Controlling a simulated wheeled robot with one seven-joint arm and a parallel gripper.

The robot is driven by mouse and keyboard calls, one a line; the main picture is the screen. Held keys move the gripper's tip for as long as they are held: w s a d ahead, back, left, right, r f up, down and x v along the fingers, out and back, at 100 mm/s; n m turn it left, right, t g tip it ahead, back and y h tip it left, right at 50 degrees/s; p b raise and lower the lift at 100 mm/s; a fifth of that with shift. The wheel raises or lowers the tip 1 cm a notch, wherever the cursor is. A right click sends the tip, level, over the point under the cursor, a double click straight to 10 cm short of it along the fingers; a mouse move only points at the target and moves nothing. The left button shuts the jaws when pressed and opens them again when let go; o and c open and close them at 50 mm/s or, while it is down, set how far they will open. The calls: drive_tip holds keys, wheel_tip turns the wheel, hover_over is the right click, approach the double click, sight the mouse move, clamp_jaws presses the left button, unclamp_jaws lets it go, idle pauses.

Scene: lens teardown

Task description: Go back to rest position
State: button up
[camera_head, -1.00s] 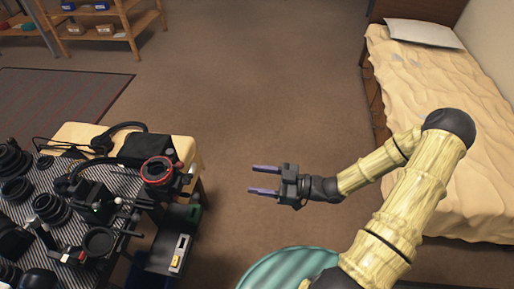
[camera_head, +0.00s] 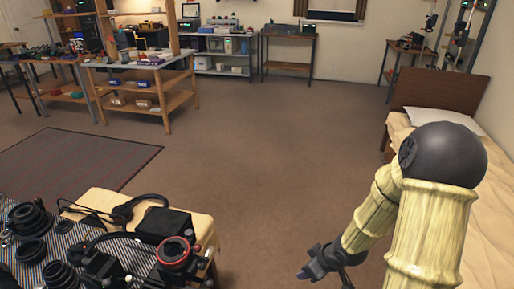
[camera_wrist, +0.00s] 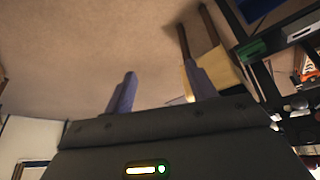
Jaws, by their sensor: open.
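My gripper (camera_wrist: 162,95) shows in the wrist view with its two purple fingers apart and nothing between them. In the head view my gripper (camera_head: 303,274) is at the bottom, right of centre, over the brown floor. Only part of it shows there, at the end of my bamboo-like arm. It is clear of the lens table to its left and of the bed to its right.
The lens table (camera_head: 205,222) at bottom left holds several black lenses, headphones and a red-ringed part (camera_head: 173,251). A bed (camera_head: 484,240) stands at right. A grey rug (camera_head: 75,160) lies at left. Shelves and benches line the back. The middle floor is open.

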drive_tip(key=s+r+m+g+h, duration=0.1)
drive_tip(key=s+r+m+h, duration=0.1)
drive_tip(key=s+r+m, duration=0.35)
drive_tip(key=s+r+m+h, duration=0.1)
drive_tip(key=s+r+m, duration=0.2)
drive_tip(key=r, duration=0.5)
wheel_tip(320, 180, up, 19)
drive_tip(key=p, duration=2)
drive_tip(key=shift+f, duration=0.2)
